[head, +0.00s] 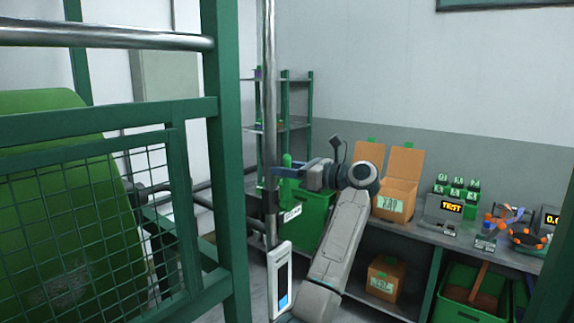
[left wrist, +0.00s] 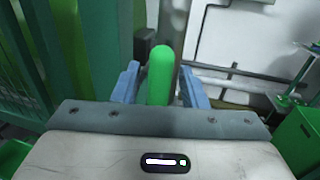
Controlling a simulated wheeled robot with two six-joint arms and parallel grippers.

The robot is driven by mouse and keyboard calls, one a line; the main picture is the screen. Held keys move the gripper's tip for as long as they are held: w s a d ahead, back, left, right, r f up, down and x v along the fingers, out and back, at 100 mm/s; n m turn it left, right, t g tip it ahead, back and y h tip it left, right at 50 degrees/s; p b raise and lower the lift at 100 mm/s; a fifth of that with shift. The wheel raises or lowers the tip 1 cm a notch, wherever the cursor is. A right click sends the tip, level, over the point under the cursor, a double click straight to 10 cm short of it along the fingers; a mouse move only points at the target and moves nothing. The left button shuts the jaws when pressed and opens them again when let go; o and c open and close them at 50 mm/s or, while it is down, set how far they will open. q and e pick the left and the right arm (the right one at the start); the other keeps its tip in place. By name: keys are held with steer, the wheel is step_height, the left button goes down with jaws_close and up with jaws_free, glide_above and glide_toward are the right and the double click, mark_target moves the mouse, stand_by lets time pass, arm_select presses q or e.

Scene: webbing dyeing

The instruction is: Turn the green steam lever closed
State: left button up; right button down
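The green steam lever (head: 287,162) is a rounded green handle standing upright beside the vertical steel pipe (head: 269,90). In the left wrist view the lever (left wrist: 160,75) stands between the two blue fingers of my left gripper (left wrist: 159,84). The fingers are spread, with a narrow gap visible on each side of the lever. In the head view my left gripper (head: 283,172) is level with the lever, reaching it from the right. The lever's lower part and pivot are partly hidden by the gripper. My right gripper is in neither view.
A green frame with wire mesh (head: 90,225) and a steel rail (head: 100,37) stand close on the left. A white panel with a blue screen (head: 281,280) is below the lever. A workbench (head: 400,228) with cardboard boxes (head: 395,205) and devices is at the right.

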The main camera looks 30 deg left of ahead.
arm_select(q)
steer(key=shift+c, duration=0.2)
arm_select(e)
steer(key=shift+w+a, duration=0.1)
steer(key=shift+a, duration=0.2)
arm_select(q)
jaws_close()
